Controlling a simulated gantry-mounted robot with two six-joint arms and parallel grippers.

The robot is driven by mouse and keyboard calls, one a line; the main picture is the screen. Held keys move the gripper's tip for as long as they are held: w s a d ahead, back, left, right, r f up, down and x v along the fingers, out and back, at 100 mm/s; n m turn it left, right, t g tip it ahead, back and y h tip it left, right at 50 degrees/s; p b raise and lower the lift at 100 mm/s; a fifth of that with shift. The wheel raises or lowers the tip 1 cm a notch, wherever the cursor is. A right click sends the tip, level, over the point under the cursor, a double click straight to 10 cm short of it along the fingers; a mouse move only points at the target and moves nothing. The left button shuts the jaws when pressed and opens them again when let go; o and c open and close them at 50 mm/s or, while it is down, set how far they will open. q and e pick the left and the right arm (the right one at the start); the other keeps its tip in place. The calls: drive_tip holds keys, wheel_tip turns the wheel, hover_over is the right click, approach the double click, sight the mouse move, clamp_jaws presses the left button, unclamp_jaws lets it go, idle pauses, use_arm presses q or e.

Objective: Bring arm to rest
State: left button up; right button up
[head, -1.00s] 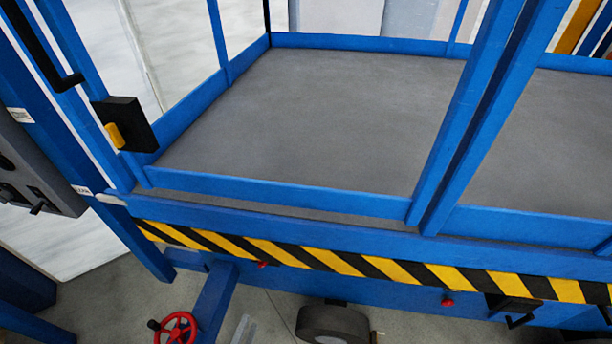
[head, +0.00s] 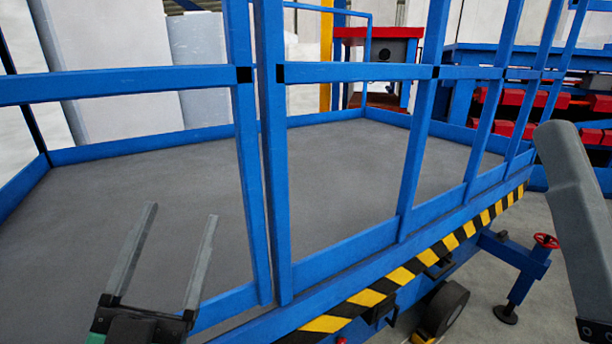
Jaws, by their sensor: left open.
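My left gripper (head: 182,212) rises from the bottom left of the head view. Its two thin grey fingers point up and stand wide apart, with nothing between them. It shows in front of the grey platform floor (head: 345,165), near the blue railing; I cannot tell how far it is from the rail. A grey arm link of mine (head: 578,225) comes in at the right edge. My right gripper is not in view.
A blue railing (head: 272,150) with posts and rails encloses the platform. Its side carries a yellow-black striped edge (head: 400,275), with a wheel (head: 445,308) and red handwheel (head: 546,241) below. A red-topped cabinet (head: 385,60) and red-blue racks (head: 520,100) stand behind.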

use_arm(q)
drive_tip(key=s+a+r+n+t+y+p, duration=0.1)
drive_tip(key=s+a+r+n+y+p, duration=0.15)
drive_tip(key=s+r, duration=0.4)
drive_tip(key=s+a+r+n+t+y+p, duration=0.1)
drive_tip(key=s+r+n, duration=0.25)
drive_tip(key=r, duration=0.65)
wheel_tip(320, 180, up, 34)
drive_tip(key=m+p, duration=0.1)
drive_tip(key=p, duration=3.3)
drive_tip(key=shift+d+p, duration=0.25)
drive_tip(key=shift+p, duration=0.1)
